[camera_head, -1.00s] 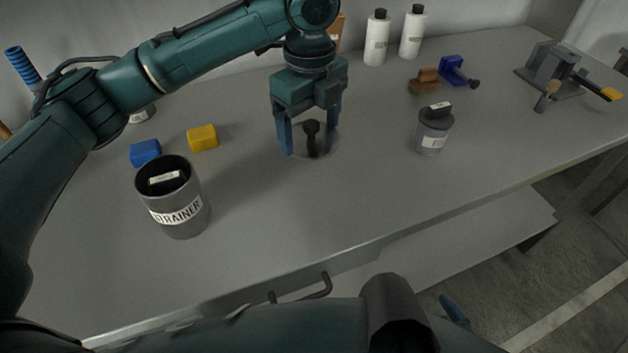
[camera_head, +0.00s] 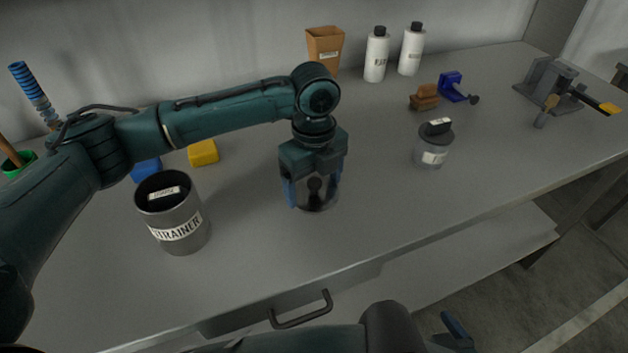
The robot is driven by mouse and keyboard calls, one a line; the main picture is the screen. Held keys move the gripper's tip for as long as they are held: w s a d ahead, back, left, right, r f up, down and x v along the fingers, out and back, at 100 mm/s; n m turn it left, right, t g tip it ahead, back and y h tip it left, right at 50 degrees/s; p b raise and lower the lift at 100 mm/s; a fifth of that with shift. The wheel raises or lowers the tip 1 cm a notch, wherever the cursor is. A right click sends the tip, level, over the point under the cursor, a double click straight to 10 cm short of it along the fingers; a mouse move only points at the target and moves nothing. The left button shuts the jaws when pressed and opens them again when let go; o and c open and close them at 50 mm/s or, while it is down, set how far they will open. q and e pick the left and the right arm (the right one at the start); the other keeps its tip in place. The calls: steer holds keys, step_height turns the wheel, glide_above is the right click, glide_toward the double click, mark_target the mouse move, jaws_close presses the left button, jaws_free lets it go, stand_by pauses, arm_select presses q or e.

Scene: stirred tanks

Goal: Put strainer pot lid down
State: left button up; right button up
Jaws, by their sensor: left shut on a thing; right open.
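The strainer pot (camera_head: 180,240) is a dark grey open cylinder labelled "STRAINER", standing upright at the left of the bench. The strainer pot lid (camera_head: 318,207) is a round, seemingly see-through disc with a black knob, at or just above the bench top right of the pot; I cannot tell if it touches. My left gripper (camera_head: 314,194) points down over the lid, its blue fingers shut on the lid's knob. My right gripper (camera_head: 455,328) shows only partly at the bottom edge, low in front of the bench, open; most of it is hidden.
A small grey lidded jar (camera_head: 431,157) stands to the right of the lid. Yellow (camera_head: 203,153) and blue (camera_head: 146,168) blocks lie behind the pot. White bottles (camera_head: 376,58) and a brown container (camera_head: 324,48) stand at the back. Bench around the lid is clear.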

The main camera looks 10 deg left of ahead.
mark_target(314, 181)
arm_select(q)
steer(key=o, duration=0.9)
steer(key=shift+f, duration=0.1)
steer(key=shift+r, duration=0.2)
step_height(314, 181, up, 12)
